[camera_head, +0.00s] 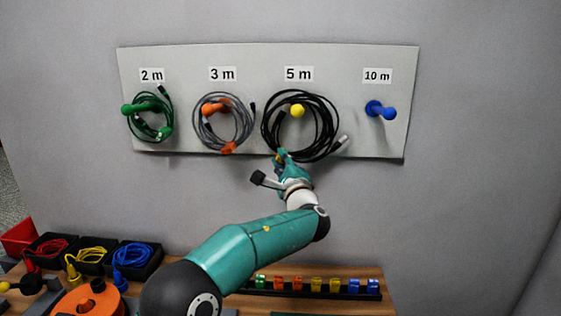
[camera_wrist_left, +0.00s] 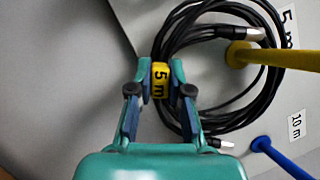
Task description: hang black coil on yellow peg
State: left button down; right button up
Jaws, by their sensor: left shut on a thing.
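The black coil (camera_head: 325,113) is up at the grey board, under the "5 m" label. In the head view the yellow peg (camera_head: 298,111) shows inside its loop. In the left wrist view the yellow peg (camera_wrist_left: 239,54) crosses the right part of the black coil (camera_wrist_left: 167,48), seen from the side. My left gripper (camera_head: 281,156) is at the coil's lower edge; in the wrist view its fingers (camera_wrist_left: 160,85) are shut on the yellow "5 m" tag (camera_wrist_left: 160,72) of the coil. Whether the coil rests on the peg cannot be told. My right gripper is not in view.
The board (camera_head: 390,147) also has a green coil (camera_head: 131,124) on a green peg, a grey coil (camera_head: 251,122) on an orange peg, and an empty blue peg (camera_head: 381,110). Below, the table holds black bins (camera_head: 155,262) of cables, an orange reel (camera_head: 72,302) and a rack of coloured connectors (camera_head: 345,294).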

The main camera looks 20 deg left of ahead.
pick_arm(q)
jog(key=shift+f, duration=0.2)
jog(key=c, duration=1)
grip_release()
jog(key=shift+w, duration=0.1)
jog(key=shift+d, duration=0.1)
